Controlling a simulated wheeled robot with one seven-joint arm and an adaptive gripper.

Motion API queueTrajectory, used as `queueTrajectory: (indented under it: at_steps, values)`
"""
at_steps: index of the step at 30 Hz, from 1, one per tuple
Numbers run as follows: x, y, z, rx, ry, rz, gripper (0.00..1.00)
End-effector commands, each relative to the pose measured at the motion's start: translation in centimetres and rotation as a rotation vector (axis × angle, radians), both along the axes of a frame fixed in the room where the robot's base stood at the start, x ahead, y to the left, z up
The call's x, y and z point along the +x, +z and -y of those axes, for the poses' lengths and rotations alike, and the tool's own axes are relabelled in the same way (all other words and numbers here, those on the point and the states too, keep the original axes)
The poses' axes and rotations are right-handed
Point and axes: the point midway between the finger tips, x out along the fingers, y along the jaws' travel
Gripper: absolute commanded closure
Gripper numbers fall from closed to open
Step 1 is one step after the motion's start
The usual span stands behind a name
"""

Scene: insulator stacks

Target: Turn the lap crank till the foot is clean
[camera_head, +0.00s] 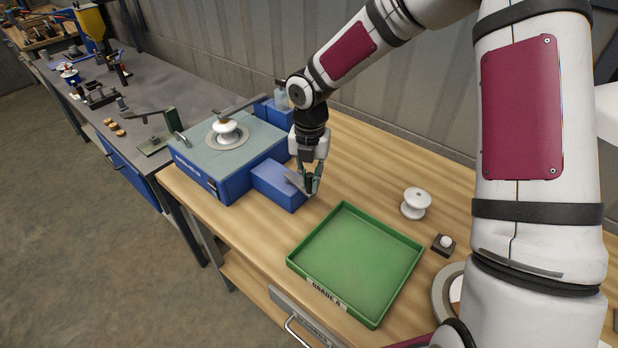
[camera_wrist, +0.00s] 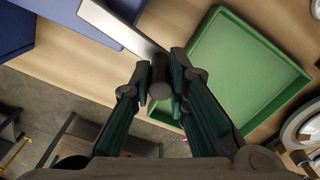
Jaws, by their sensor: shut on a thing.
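A blue lapping machine (camera_head: 205,176) sits on the wooden bench at the left, with a smaller blue box (camera_head: 277,186) joined at its right. A white insulator (camera_head: 227,131) stands on the round plate on its top, under a bar. The state of its foot is hidden. The crank shows as a metal arm (camera_wrist: 122,27) with a dark handle (camera_wrist: 160,78) in the wrist view. My gripper (camera_head: 313,186) is at the right side of the small box, its fingers shut around the handle, as the wrist view also shows (camera_wrist: 161,72).
A green tray (camera_head: 355,262), empty, lies close in front of my gripper. A white spool-shaped insulator (camera_head: 415,203) and a small dark block with a white knob (camera_head: 444,244) stand to its right. A grey bench (camera_head: 150,75) with tools is at the far left.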

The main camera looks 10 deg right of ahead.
Motion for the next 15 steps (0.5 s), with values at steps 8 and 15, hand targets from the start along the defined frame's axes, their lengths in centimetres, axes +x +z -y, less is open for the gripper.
queueTrajectory:
  at_steps: [8,15]
  values:
    - [-0.02,-0.02,0.16,-0.002,-0.003,-0.001,0.64]
    - [0.01,0.08,0.08,-0.001,-0.002,0.0,0.64]
